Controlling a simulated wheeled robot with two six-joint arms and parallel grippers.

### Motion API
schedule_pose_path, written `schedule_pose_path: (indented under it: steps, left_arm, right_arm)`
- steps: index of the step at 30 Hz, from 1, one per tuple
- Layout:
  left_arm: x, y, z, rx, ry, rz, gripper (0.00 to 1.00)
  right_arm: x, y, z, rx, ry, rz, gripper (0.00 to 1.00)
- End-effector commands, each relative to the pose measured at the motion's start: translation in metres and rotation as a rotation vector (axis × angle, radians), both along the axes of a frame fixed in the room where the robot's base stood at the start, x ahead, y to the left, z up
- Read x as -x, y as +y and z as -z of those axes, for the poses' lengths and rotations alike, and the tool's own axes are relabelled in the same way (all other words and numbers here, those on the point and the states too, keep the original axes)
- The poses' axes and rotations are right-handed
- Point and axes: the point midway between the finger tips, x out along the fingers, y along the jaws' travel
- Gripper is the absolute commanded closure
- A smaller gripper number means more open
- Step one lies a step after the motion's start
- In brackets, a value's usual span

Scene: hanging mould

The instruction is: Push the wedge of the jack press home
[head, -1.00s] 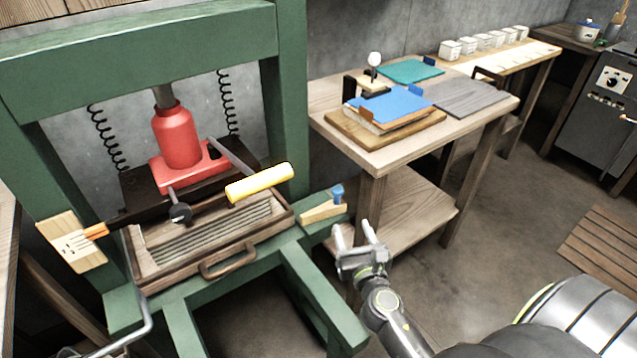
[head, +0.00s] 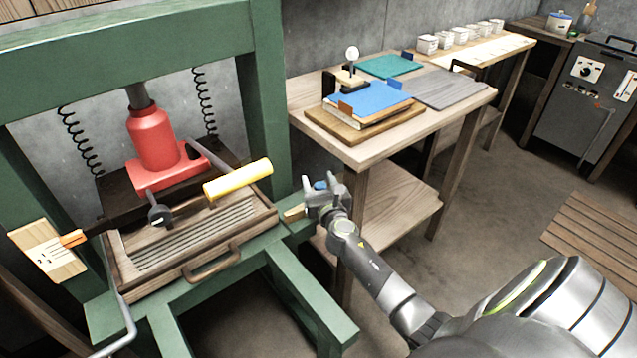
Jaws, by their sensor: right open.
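The green jack press (head: 130,65) stands at the left, with a red jack (head: 155,140) in its frame. The wooden wedge (head: 293,213) lies on the green ledge at the press's right side. Its blue knob (head: 320,186) shows between the fingers of my right gripper (head: 321,183). The gripper is open and in front of the wedge, hiding most of it. Whether the fingers touch the knob or the wedge, I cannot tell. My left gripper is not in view.
A wooden tray (head: 196,270) with a handle sits in the press, below a yellow-handled bar (head: 238,179). A wooden table (head: 370,152) with a blue slab (head: 370,97) stands just behind my right gripper.

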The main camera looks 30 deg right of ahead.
Motion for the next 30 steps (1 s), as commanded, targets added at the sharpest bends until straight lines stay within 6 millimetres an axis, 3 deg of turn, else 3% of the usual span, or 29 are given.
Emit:
schedule_pose_path:
  steps: [11,22,27,30]
  left_arm:
    - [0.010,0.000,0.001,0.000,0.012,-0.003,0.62]
    - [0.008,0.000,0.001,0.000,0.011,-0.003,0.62]
    - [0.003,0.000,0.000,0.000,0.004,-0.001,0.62]
    - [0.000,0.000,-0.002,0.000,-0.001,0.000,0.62]
  right_arm:
    - [-0.005,-0.002,0.000,0.000,0.000,0.000,0.49]
    - [-0.004,-0.001,0.000,-0.001,0.000,0.000,0.97]
    - [-0.004,0.000,0.000,-0.001,0.001,0.000,1.00]
    - [-0.003,0.011,0.000,-0.005,0.000,-0.002,1.00]
